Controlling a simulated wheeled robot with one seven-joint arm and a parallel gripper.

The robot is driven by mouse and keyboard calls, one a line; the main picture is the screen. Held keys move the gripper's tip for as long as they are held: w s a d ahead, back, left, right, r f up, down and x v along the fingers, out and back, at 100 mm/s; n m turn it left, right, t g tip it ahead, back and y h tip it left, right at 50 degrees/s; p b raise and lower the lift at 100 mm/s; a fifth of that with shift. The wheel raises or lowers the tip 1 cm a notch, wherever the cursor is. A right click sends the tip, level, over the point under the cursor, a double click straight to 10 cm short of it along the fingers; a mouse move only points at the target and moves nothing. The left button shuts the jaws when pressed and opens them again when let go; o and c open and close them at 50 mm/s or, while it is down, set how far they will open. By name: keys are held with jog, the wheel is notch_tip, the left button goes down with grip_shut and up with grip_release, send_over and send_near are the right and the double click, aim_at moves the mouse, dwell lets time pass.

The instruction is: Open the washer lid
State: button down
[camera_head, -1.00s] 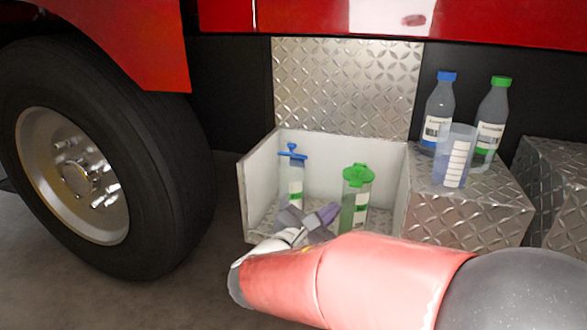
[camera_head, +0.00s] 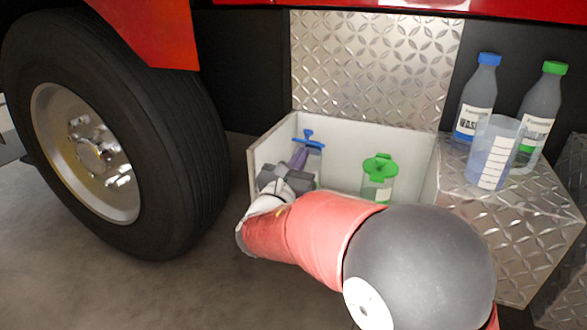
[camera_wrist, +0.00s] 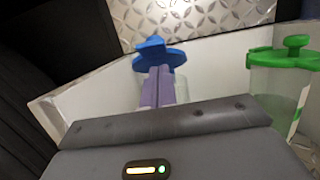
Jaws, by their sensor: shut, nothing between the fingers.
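The washer reservoir's blue lid (camera_head: 309,138) tops a clear container inside the open metal compartment, at its left side. In the wrist view the blue lid (camera_wrist: 158,54) is just beyond my fingertips, which overlap its lower front. My gripper (camera_head: 299,158) is shut and empty, its purple fingers upright against or just in front of the container; whether they touch the lid I cannot tell. The fingers also show in the wrist view (camera_wrist: 158,82). The container body is mostly hidden behind my gripper. The lid looks closed.
A green-capped reservoir (camera_head: 379,168) stands to the right in the compartment (camera_head: 345,132). On the diamond-plate step (camera_head: 500,215) stand a blue-capped bottle (camera_head: 475,105), a green-capped bottle (camera_head: 541,108) and a clear measuring cup (camera_head: 493,152). A large wheel (camera_head: 195,150) is at left.

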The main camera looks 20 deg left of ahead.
aim_at(307, 132)
jog(key=shift+w+r, duration=0.1)
jog(key=shift+w, duration=0.2)
notch_tip(307, 132, up, 3)
jog(key=g+p, duration=0.2)
jog(key=p, duration=0.3)
jog(key=shift+w+f, duration=0.15)
jog(key=shift+f, duration=0.05)
jog(key=shift+w+d+r+g+y+p, duration=0.15)
jog(key=shift+r+g+y+p, duration=0.3)
jog(key=shift+p, duration=0.35)
jog(key=shift+w+r, duration=1.35)
